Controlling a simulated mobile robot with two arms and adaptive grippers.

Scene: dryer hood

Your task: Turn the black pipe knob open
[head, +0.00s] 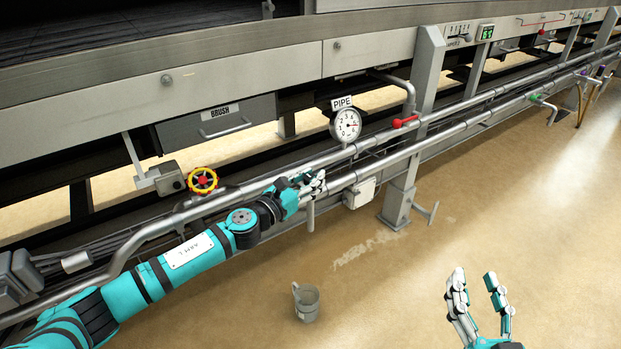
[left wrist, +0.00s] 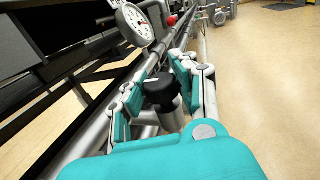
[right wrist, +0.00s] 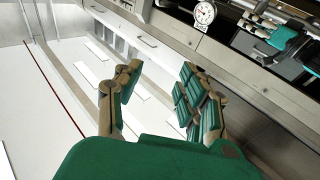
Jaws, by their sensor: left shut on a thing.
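The black pipe knob (left wrist: 160,88) shows in the left wrist view, with a white mark on its top. It sits between the fingers of my left gripper (left wrist: 154,92), which is shut on it. In the head view my left gripper (head: 312,183) is at the lower pipe, below the round gauge, and its fingers hide the knob. My right gripper (head: 482,300) is open and empty over the floor at the lower right. In the right wrist view its fingers (right wrist: 160,100) are spread with nothing between them.
A round gauge (head: 346,124) under a PIPE sign stands above the pipes. A red-handled valve (head: 405,122) is right of it, and a yellow handwheel (head: 202,180) is to the left. A grey bucket (head: 306,302) stands on the floor.

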